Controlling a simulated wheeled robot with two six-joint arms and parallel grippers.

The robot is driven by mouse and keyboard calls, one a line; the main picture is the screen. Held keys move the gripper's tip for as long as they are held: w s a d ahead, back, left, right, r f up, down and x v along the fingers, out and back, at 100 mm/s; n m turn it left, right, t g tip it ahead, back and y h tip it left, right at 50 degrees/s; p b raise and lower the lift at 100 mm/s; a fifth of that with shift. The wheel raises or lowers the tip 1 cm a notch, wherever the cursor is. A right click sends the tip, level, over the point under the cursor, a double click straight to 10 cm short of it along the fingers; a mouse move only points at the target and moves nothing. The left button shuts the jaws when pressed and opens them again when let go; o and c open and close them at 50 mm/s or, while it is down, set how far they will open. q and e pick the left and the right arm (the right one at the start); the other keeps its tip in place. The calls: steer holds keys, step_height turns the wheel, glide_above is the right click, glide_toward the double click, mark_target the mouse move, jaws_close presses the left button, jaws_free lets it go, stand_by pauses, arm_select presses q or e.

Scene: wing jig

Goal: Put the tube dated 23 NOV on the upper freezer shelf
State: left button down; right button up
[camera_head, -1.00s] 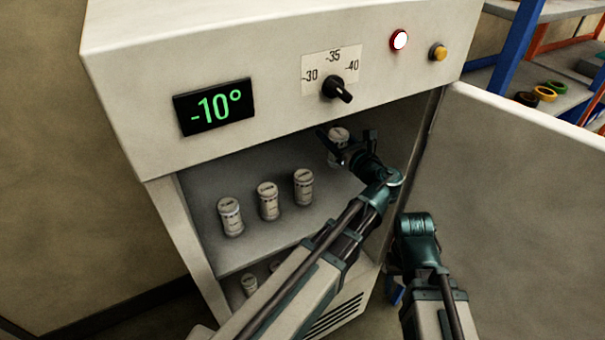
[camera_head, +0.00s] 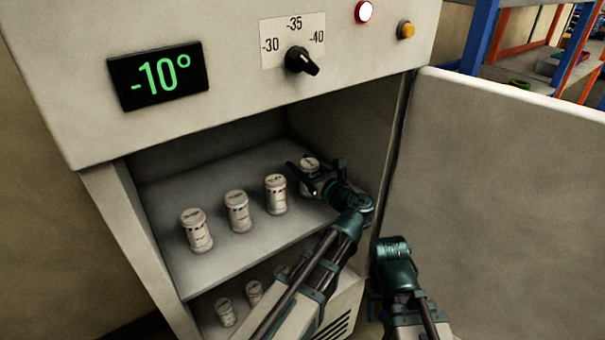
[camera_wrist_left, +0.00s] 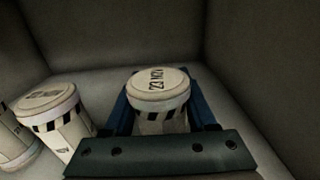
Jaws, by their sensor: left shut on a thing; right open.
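The tube dated 23 NOV (camera_wrist_left: 158,92) shows its lid in the left wrist view, upright between the fingers of my left gripper (camera_wrist_left: 160,118). In the head view my left gripper (camera_head: 312,180) is shut on this tube (camera_head: 309,164) at the right end of the upper freezer shelf (camera_head: 225,255). Whether the tube's base touches the shelf is hidden by the gripper. My right gripper is low beside the door, below its wrist (camera_head: 394,265); its fingers are mostly hidden.
Three white tubes stand in a row on the upper shelf, the nearest one (camera_head: 275,194) just left of the held tube. More tubes (camera_head: 226,312) stand on the lower shelf. The freezer door (camera_head: 500,190) is open at the right. The display (camera_head: 158,80) reads -10°.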

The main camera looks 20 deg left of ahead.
arm_select(q)
steer(key=shift+f, duration=0.1)
arm_select(e)
steer(key=shift+f, duration=0.15)
arm_select(q)
steer(key=shift+f, duration=0.1)
arm_select(e)
steer(key=shift+f, duration=0.1)
arm_select(q)
steer(key=shift+f, duration=0.15)
steer(key=shift+c, duration=1)
jaws_free()
steer(key=shift+r, duration=0.2)
